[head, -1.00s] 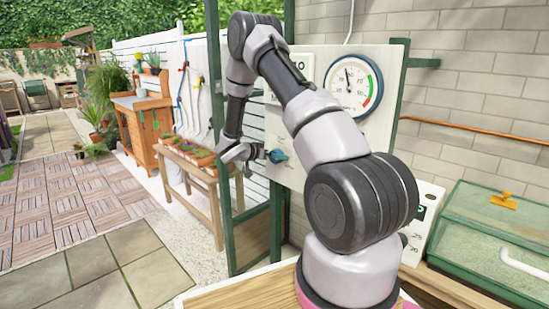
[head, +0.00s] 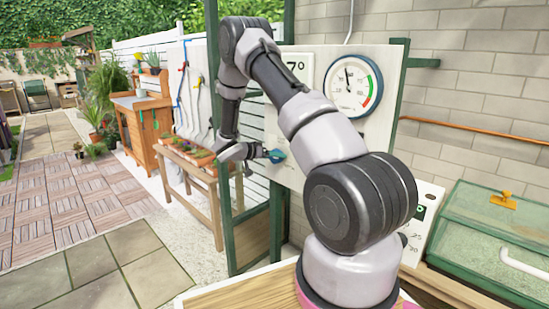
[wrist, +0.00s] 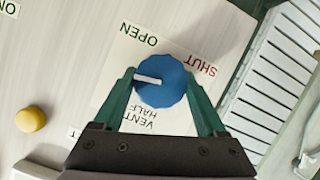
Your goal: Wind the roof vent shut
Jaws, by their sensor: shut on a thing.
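The vent knob (wrist: 162,82) is a blue many-sided dial with a white pointer bar, on a pale panel (wrist: 75,65). In the wrist view its pointer is toward the left, between the OPEN label (wrist: 138,35) and the VENT HALF label (wrist: 138,117), away from the SHUT label (wrist: 201,65). My gripper (wrist: 163,90) has its green fingers on either side of the knob and is shut on it. In the head view the knob (head: 277,156) shows small at the fingertips. The roof vent itself cannot be made out.
A round gauge (head: 353,82) and a display (head: 297,68), partly hidden by my arm, are on the panel. A yellow button (wrist: 31,120) is left of the knob in the wrist view. A green post (head: 224,200) and a plant bench (head: 200,190) stand near my forearm.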

